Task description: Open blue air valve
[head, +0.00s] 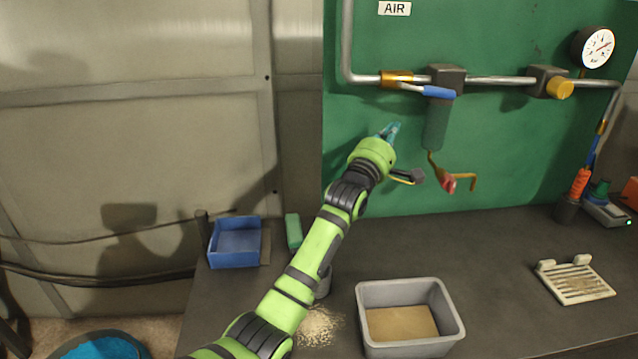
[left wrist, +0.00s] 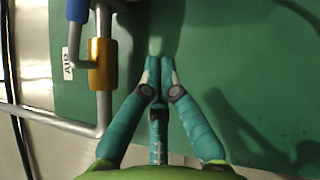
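The blue air valve handle (head: 438,92) juts to the right from the brass valve body (head: 397,79), roughly along the pipe and just below it. In the left wrist view the blue handle (left wrist: 78,9) is at the upper left, above the brass body (left wrist: 101,64). My left gripper (head: 391,130) is below the valve in front of the green panel, apart from the handle. In the left wrist view its fingertips (left wrist: 160,66) are together with nothing seen between them. My right gripper is in neither view.
A dark cylinder (head: 435,122) hangs under the pipe, close right of my left gripper. A yellow knob (head: 560,88) and a gauge (head: 597,47) are farther right. On the bench (head: 500,235) stand a blue bin (head: 235,243) and a grey bin (head: 408,345).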

